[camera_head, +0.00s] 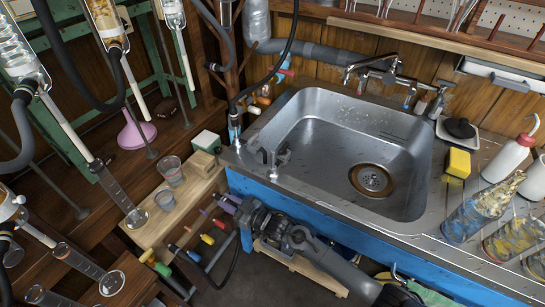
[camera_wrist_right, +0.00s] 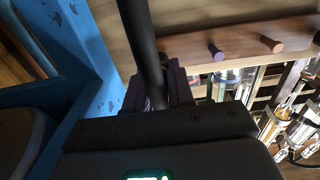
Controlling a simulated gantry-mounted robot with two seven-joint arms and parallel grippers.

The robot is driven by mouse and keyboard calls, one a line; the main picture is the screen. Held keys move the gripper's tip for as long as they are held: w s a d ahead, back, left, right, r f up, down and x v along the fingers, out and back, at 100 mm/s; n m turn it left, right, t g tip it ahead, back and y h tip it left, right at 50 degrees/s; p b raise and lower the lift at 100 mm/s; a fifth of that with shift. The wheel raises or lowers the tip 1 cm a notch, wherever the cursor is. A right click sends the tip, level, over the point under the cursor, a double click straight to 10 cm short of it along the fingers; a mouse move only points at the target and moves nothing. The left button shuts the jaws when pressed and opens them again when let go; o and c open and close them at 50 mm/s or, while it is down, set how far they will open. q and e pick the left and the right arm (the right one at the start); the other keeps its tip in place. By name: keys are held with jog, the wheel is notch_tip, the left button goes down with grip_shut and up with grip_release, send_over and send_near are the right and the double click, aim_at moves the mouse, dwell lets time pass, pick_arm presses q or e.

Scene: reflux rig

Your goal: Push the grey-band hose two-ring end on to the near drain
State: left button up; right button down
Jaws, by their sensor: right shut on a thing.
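My right gripper (camera_head: 238,208) is low in front of the sink's blue front board, at its left end. In the right wrist view its purplish fingers (camera_wrist_right: 166,88) are shut around a dark hose (camera_wrist_right: 145,42). The hose runs up out of that view. In the head view a dark hose (camera_head: 233,262) hangs in a curve below the gripper. I cannot make out a grey band or rings on it. My left gripper is not in view.
The steel sink (camera_head: 345,135) has a yellow sponge (camera_head: 458,162) and bottles at its right. Coloured pegs (camera_head: 206,239) stick out just left of the gripper. A wooden shelf with beakers (camera_head: 170,171) and a glassware rack stand farther left. Another black hose (camera_head: 286,52) hangs behind.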

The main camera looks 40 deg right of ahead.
aim_at(230, 203)
jog(key=shift+p+v, duration=1.4)
jog(key=shift+v, duration=0.35)
jog(key=shift+p+v, duration=0.9)
jog(key=shift+v, duration=0.4)
